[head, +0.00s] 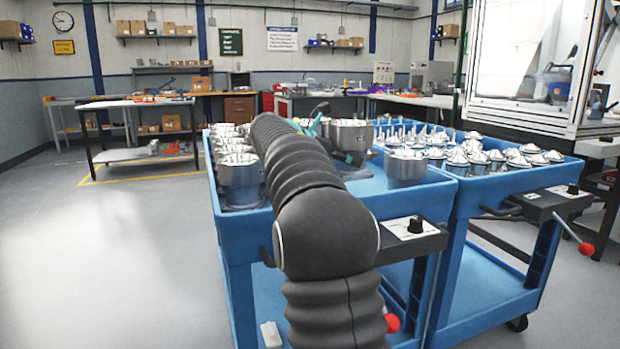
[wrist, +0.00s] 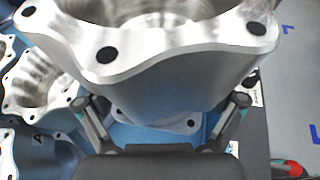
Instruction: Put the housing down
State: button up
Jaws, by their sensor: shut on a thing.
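My gripper (wrist: 162,104) is shut on a silver machined housing (wrist: 180,68), with one finger on each side of it in the wrist view. The housing's wide flange with dark bolt holes faces the camera, and its open bore is cut off by the top edge. In the head view the held housing (head: 352,134) appears upright over the blue cart (head: 232,218), beside teal parts of my gripper. My arm hides much of the gripper there. I cannot tell whether the housing's base touches the cart.
More housings stand on the cart's left side, one at the front corner (head: 239,180). A second blue cart (head: 492,188) to the right carries several cone-topped parts. In the wrist view a neighbouring housing (wrist: 40,82) lies close on the left.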

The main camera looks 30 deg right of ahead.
jog(key=shift+s+d+f+b, duration=0.1)
jog(key=shift+f+b, duration=0.4)
jog(key=shift+f, duration=1.75)
jog(key=shift+d+f+b, duration=0.1)
jog(key=shift+f+b, duration=0.35)
jog(key=shift+f, duration=1.8)
jog(key=shift+f, duration=0.15)
jog(key=o, duration=1.5)
jog(key=shift+a+f, duration=0.1)
jog(key=shift+c, duration=0.2)
jog(key=shift+a+r, duration=0.25)
jog(key=shift+r, duration=0.05)
jog(key=p+v, duration=0.1)
jog(key=v, duration=1)
jog(key=shift+a+r, duration=0.1)
jog(key=shift+a, duration=0.1)
